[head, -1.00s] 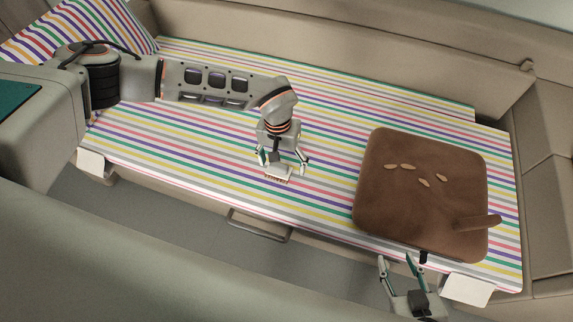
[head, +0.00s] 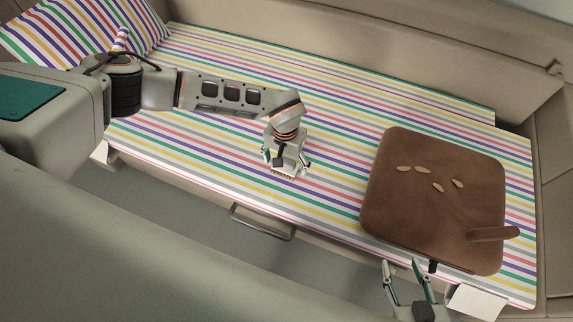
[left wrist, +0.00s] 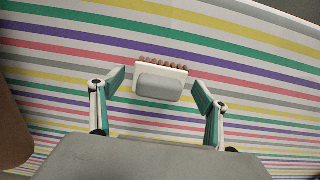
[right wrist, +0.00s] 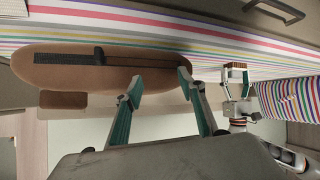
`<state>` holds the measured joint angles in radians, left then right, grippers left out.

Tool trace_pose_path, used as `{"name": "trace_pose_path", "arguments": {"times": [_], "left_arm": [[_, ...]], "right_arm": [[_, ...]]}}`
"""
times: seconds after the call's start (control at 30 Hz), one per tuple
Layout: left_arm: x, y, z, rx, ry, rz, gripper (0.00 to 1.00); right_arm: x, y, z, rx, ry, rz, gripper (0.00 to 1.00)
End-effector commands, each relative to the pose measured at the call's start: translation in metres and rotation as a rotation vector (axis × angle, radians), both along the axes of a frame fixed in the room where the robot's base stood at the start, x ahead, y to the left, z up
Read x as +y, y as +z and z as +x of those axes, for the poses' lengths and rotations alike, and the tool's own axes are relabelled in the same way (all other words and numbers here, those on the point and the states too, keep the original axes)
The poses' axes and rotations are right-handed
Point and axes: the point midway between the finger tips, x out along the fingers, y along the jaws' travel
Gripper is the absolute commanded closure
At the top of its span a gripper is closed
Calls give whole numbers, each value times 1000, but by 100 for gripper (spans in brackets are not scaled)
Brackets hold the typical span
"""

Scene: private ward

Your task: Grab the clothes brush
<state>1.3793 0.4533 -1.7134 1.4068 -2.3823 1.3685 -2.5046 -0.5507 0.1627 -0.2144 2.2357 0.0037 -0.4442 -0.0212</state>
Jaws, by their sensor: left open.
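The clothes brush (left wrist: 160,84) is a small white-and-grey block with a row of brown bristles, lying on the striped bed cover. In the left wrist view it sits between the two fingertips of my left gripper (left wrist: 158,80), with gaps on both sides. In the head view my left gripper (head: 286,168) points down over the brush (head: 284,176), hiding most of it. My right gripper (head: 402,268) is open and empty by the bed's front edge. In the right wrist view its fingers (right wrist: 160,80) are spread before the brown board's edge.
A striped pillow (head: 80,30) is at the far left. A metal rail (head: 262,224) runs along the front side. The cover around the brush is clear.

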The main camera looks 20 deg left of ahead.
Motion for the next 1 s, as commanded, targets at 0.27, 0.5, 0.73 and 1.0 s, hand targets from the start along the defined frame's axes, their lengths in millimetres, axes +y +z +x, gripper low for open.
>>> {"name": "trace_pose_path", "arguments": {"times": [0.27, 0.5, 0.73, 1.0], "left_arm": [[0, 2, 1, -2, 0, -1, 67], [0, 2, 0, -1, 0, -1, 67], [0, 24, 4, -9, 0, -1, 67], [0, 95, 6, -17, -2, -1, 67]], "right_arm": [[0, -2, -3, 5, -1, 0, 60], [-1, -3, -4, 9, -1, -1, 60], [-2, 5, 0, -7, -2, -2, 60], [-8, 10, -1, -6, -10, -14, 60]]}}
